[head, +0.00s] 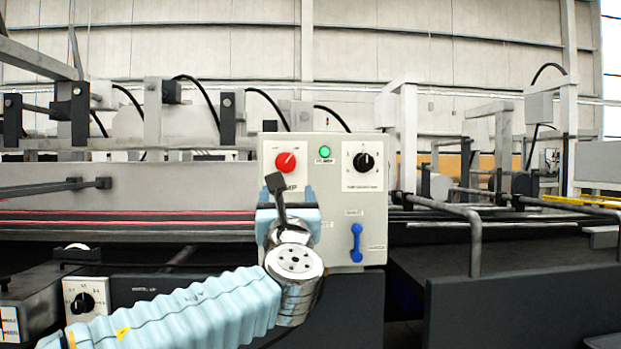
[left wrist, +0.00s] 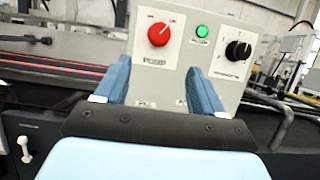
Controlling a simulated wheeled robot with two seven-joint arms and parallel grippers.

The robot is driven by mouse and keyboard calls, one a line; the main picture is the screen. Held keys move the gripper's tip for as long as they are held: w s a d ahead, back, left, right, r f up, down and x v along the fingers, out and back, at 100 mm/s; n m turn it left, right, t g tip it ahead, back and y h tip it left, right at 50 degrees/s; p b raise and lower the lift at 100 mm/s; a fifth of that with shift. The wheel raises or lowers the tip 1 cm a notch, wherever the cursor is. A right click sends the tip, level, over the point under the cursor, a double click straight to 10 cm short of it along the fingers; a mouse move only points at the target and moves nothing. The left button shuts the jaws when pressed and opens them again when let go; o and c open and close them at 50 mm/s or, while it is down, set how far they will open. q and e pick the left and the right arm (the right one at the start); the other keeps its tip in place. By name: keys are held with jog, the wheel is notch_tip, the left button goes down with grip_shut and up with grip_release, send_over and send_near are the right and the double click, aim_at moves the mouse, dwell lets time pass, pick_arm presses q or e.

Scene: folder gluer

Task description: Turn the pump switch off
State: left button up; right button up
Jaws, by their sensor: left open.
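The pump switch is a red round knob (head: 285,162) at the upper left of a pale grey control box (head: 375,225). The label under it is partly covered by my gripper, with "MP" showing. In the left wrist view the red knob (left wrist: 158,34) has OFF and ON marks above it, and its white mark seems to point up and right, toward ON. My left gripper (head: 289,196) is open and empty, just below the knob in the head view. In the left wrist view its blue fingers (left wrist: 160,84) stand apart, below the knob on either side. My right gripper is not in view.
A green lamp (head: 324,151) and a black dial (head: 364,162) sit right of the knob. A blue lever (head: 356,242) is lower on the box. Metal rails (head: 475,240) stand at the right. Another black dial (head: 82,303) is at the lower left.

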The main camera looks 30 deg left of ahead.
aim_at(286, 165)
pick_arm(q)
jog(key=p+x, duration=0.2)
jog(key=x, duration=0.4)
jog(key=p+x, duration=0.2)
jog(key=x, duration=0.4)
jog(key=shift+w+r, duration=0.1)
jog(key=shift+r, duration=0.2)
jog(key=shift+w+a+r, duration=0.15)
jog(key=shift+w+a, duration=0.25)
jog(key=shift+w, duration=0.1)
jog(key=c, duration=1)
jog(key=shift+c, duration=0.2)
